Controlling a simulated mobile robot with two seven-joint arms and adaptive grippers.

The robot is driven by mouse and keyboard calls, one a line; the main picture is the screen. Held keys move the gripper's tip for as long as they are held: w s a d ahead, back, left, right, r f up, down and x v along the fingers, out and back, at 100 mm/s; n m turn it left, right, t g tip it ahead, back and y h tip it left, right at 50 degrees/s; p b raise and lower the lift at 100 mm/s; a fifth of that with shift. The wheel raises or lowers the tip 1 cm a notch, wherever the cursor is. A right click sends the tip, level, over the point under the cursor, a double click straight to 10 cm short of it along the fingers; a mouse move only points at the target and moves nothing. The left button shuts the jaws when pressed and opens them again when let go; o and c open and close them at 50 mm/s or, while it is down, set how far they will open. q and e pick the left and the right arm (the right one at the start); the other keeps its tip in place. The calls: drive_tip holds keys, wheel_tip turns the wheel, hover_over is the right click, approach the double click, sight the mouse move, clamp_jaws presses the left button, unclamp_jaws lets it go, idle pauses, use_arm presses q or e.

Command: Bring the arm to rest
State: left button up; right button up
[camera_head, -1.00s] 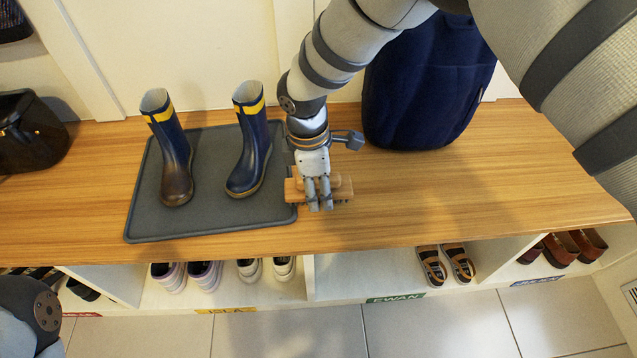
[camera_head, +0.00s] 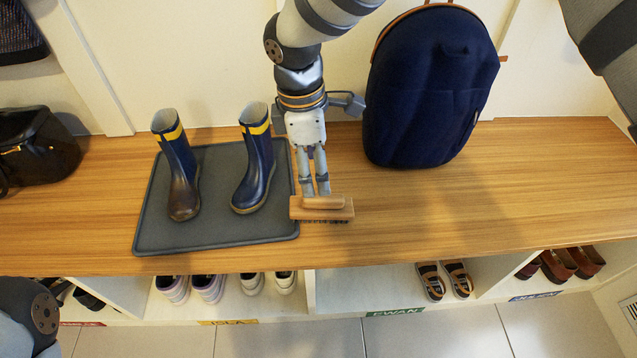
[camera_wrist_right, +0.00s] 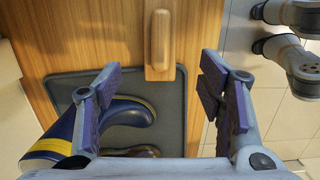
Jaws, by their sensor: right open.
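My right gripper (camera_head: 315,188) is open and empty in the head view, just behind and above a wooden brush (camera_head: 322,208). The brush lies bristles down on the wooden bench, at the right front corner of a grey boot mat (camera_head: 215,235). In the right wrist view the open fingers (camera_wrist_right: 165,100) stand wide apart, and the brush handle (camera_wrist_right: 159,42) shows beyond them, apart from both. My left gripper is out of view; only part of my left arm shows at the lower left of the head view.
Two navy boots with yellow bands (camera_head: 177,175) (camera_head: 255,165) stand on the mat. A navy backpack (camera_head: 425,95) stands close to the right of my arm. A black bag (camera_head: 40,150) sits at far left. Cubbies with shoes lie below the bench (camera_head: 480,215), which is clear at right.

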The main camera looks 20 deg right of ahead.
drive_tip(key=shift+r, duration=0.75)
